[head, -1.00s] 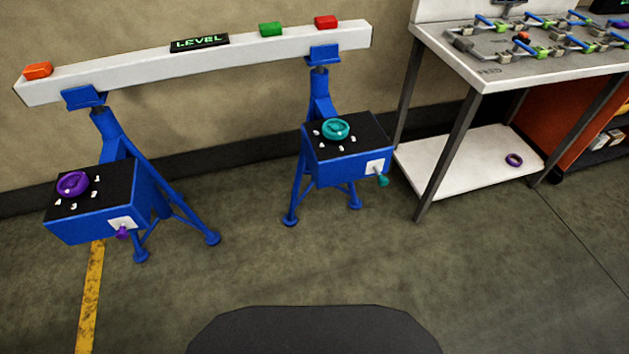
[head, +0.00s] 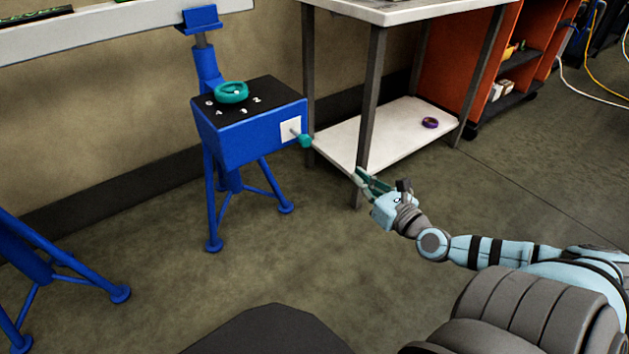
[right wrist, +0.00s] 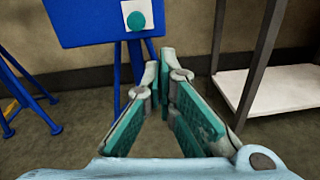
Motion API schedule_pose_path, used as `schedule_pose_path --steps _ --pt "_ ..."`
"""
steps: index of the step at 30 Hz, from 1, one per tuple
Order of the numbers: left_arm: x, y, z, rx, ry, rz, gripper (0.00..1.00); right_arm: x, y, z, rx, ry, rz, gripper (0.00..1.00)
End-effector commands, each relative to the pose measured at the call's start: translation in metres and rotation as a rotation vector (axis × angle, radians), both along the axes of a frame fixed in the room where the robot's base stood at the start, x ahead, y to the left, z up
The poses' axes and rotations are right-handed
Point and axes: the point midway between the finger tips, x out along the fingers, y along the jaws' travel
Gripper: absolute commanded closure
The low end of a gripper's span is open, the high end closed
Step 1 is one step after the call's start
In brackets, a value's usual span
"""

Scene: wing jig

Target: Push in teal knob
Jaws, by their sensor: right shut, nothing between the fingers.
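The teal knob (head: 305,140) sticks out from a white plate (head: 290,130) on the side of a blue box on a stand. It also shows in the right wrist view as a round teal end (right wrist: 136,21) on its white plate, above and a little left of the fingertips. A teal dial ring (head: 231,92) sits on the box's black top. My right gripper (head: 360,176) is to the right of the knob and lower in the head view, apart from it. In the right wrist view its teal-padded fingers (right wrist: 164,65) meet at the tips, empty. My left gripper is not in view.
A white-topped workbench with a metal leg (head: 370,100) and lower shelf (head: 385,150) stands right of the box, close behind my right gripper in the picture. A purple ring (head: 430,123) lies on the shelf. Floor in front is clear.

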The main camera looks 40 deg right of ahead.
Motion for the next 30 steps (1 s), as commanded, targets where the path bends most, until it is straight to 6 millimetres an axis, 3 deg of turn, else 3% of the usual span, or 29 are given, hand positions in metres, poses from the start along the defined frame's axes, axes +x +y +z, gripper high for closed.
schedule_pose_path --steps 1,3,8,16,23,30 --pt "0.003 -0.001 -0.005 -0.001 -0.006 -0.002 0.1 0.003 0.014 0.002 -0.054 -0.023 0.047 1.0" --pt "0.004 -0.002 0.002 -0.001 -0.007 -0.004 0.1 0.007 0.023 0.011 -0.093 -0.041 0.076 1.0" --pt "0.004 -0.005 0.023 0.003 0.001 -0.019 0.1 0.024 0.023 0.015 -0.094 -0.046 0.076 1.0" --pt "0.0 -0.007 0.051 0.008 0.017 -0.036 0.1 0.08 0.021 0.017 -0.08 -0.05 0.074 1.0" --pt "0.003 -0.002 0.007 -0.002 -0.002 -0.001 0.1 0.106 0.021 0.022 -0.079 -0.046 0.075 1.0" --pt "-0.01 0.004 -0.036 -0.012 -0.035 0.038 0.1 0.128 0.02 0.021 -0.084 -0.043 0.075 1.0"
